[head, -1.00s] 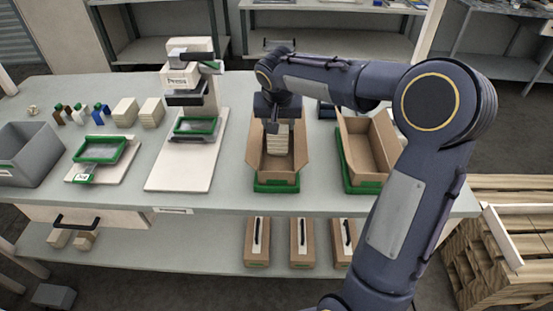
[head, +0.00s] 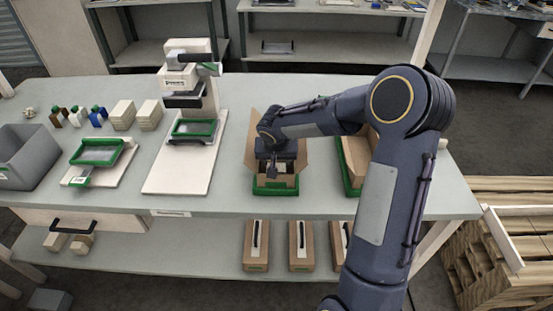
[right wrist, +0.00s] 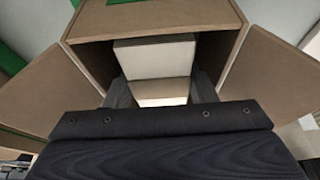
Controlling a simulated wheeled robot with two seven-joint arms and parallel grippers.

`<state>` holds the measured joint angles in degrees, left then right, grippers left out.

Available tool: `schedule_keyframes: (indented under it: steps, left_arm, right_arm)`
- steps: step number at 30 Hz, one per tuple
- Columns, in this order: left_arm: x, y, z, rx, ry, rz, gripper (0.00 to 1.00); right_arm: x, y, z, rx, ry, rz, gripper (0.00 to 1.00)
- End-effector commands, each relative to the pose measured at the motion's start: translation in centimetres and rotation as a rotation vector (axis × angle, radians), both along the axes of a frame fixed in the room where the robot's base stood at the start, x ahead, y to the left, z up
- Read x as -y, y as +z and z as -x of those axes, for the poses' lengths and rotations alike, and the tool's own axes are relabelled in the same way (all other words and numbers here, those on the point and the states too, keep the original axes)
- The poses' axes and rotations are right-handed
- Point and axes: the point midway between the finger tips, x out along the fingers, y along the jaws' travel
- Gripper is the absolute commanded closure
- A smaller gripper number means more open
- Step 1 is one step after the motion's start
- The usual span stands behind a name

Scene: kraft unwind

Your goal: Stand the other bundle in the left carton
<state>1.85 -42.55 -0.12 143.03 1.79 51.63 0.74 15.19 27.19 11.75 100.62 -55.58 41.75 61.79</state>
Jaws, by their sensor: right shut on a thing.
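The left carton (head: 288,181) stands open on the bench in a green tray (head: 262,191). My right gripper (head: 270,170) is down at its mouth, shut on a pale bundle (right wrist: 160,92). The right wrist view shows my right gripper (right wrist: 162,88) with a finger on either side of the bundle, and the carton's open flaps around it. Another pale face (right wrist: 152,58) lies just beyond; I cannot tell whether it is a separate bundle. My gripper hides much of the carton's inside, and I cannot see whether the bundle touches the bottom. My left gripper is not in view.
The right carton (head: 354,158) is partly hidden behind my right arm. Two pale stacks (head: 122,115) (head: 150,114) stand at the bench's left, near a grey bin (head: 28,160) and a white press (head: 190,85). Bench between press and left carton is clear.

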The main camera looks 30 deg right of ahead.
Motion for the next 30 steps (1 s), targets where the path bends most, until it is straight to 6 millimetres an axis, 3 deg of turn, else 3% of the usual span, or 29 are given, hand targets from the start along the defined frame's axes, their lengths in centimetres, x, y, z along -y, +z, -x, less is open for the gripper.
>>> schedule_keyframes:
  steps: [11,12,13,25,30]
  left_arm:
    - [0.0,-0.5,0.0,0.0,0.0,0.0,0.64]
    - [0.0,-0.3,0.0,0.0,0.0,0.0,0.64]
    - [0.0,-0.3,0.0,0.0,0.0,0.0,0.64]
    - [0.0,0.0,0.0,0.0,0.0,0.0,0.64]
    - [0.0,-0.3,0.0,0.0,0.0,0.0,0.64]
  right_arm:
    - [0.0,-0.5,-0.1,0.003,0.0,0.001,0.75]
    - [0.0,-0.3,0.0,0.002,0.0,0.0,0.44]
    - [0.0,-0.3,0.0,0.002,0.0,0.0,0.4]
    - [-0.1,0.5,0.1,0.005,0.001,0.001,0.4]
    - [-0.8,3.3,1.0,0.01,0.002,0.001,0.4]
